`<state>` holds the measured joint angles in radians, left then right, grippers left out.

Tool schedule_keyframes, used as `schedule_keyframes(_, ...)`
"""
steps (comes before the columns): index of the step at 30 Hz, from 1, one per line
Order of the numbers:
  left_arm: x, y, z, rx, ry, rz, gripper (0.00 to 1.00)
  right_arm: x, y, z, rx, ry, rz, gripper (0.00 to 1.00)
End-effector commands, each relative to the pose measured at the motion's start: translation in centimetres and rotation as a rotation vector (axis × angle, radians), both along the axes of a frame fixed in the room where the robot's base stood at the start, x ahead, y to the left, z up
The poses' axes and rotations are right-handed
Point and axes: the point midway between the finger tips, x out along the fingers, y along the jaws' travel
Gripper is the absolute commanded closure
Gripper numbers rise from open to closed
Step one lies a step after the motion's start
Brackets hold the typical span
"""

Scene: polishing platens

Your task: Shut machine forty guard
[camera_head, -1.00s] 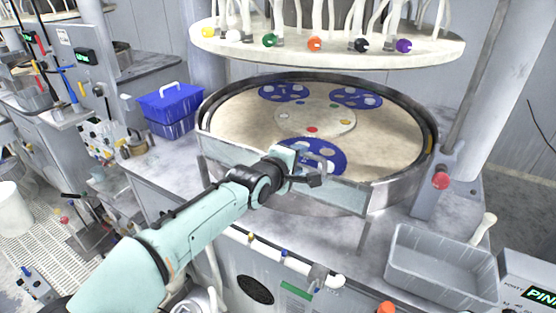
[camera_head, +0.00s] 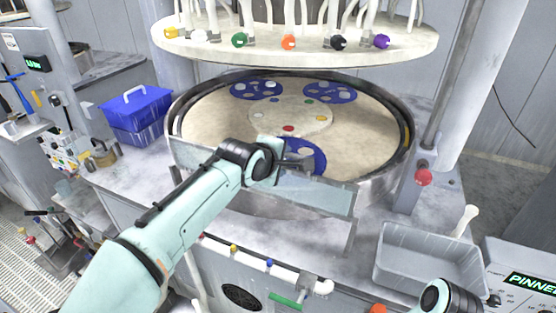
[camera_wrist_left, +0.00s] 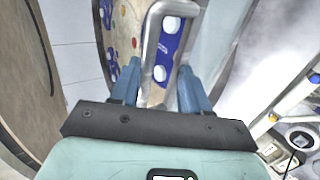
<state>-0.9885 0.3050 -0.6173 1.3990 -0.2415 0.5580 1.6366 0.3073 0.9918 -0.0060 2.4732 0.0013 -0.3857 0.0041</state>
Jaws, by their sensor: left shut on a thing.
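The machine guard (camera_head: 318,195) is a clear, pale panel along the front rim of the round polishing platen (camera_head: 215,125). My left gripper (camera_head: 296,163) is at the guard's upper edge, near its middle. In the left wrist view, a grey metal bar handle (camera_wrist_left: 151,38) runs between the two blue fingers of my left gripper (camera_wrist_left: 156,85), which is shut on it. My left wrist hides part of the guard and most of the handle in the head view. My right gripper is out of view.
A round upper plate (camera_head: 300,48) with coloured knobs and hoses hangs above the platen. A blue bin (camera_head: 137,110) stands at left. A grey tray (camera_head: 430,262) and a red button (camera_head: 423,177) are at right. Blue carriers (camera_head: 330,92) lie on the platen.

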Motion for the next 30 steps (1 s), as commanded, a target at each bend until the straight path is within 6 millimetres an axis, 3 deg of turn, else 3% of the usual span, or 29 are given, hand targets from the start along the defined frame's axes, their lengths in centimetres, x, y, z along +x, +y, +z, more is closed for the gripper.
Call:
schedule_keyframes(1, 0.4, 0.1, -1.1, 0.011, 0.008, 0.008, 1.0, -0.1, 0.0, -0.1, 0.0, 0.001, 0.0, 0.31)
schedule_keyframes(5, 0.4, 0.0, -1.1, 0.012, 0.007, 0.007, 1.0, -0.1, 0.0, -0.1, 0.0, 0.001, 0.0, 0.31)
schedule_keyframes(6, 0.4, 0.0, -1.1, 0.012, 0.007, 0.007, 0.6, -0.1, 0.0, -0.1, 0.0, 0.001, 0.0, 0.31)
schedule_keyframes(20, -0.5, 0.2, -0.5, 0.013, 0.003, 0.002, 0.6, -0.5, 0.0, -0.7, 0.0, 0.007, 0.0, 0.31)
schedule_keyframes(30, -6.6, 2.2, 3.7, -0.002, -0.007, -0.001, 0.6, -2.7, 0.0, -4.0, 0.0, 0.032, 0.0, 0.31)
